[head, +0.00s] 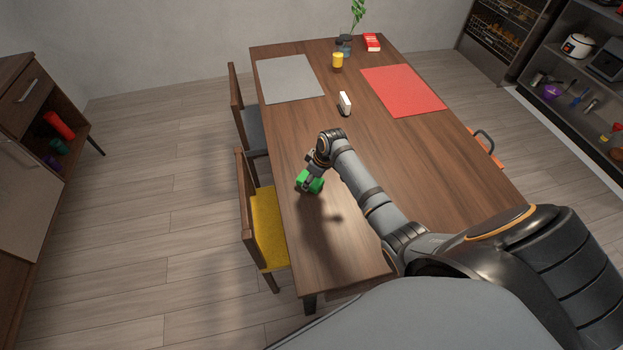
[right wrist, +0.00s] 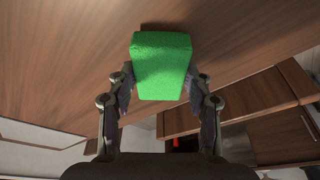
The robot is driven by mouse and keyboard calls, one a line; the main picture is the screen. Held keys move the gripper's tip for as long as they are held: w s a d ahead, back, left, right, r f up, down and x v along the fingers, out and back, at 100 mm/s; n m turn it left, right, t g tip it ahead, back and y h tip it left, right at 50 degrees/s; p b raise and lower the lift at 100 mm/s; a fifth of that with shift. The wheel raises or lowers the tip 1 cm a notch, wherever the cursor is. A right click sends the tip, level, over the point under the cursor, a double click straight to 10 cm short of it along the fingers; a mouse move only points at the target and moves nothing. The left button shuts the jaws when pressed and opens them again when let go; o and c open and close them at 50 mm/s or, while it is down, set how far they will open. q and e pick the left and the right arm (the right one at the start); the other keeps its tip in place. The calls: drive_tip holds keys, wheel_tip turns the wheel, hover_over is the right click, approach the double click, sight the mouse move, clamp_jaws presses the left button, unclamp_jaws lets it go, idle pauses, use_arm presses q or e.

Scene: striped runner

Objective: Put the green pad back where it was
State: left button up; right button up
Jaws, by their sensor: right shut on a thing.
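The green pad (head: 315,185) is a small green block near the left edge of the wooden table (head: 400,160). My right gripper (head: 309,180) is shut on it. In the right wrist view the green pad (right wrist: 162,65) sits between the two fingers of my right gripper (right wrist: 160,88), with the wooden tabletop behind it. A shadow falls on the table below the arm; I cannot tell whether the pad touches the table. My left gripper is not in view.
A grey mat (head: 290,79), a red mat (head: 403,90), a white block (head: 345,103), a yellow jar (head: 338,61) and a red box (head: 372,42) are on the table's far half. A yellow-seated chair (head: 268,228) stands at the left edge. The table's middle is clear.

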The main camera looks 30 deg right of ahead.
drive_tip(key=shift+f, duration=0.4)
drive_tip(key=shift+f, duration=0.15)
drive_tip(key=o, duration=1)
drive_tip(key=v, duration=1.2)
drive_tip(key=shift+r, duration=0.25)
drive_tip(key=shift+w, duration=0.1)
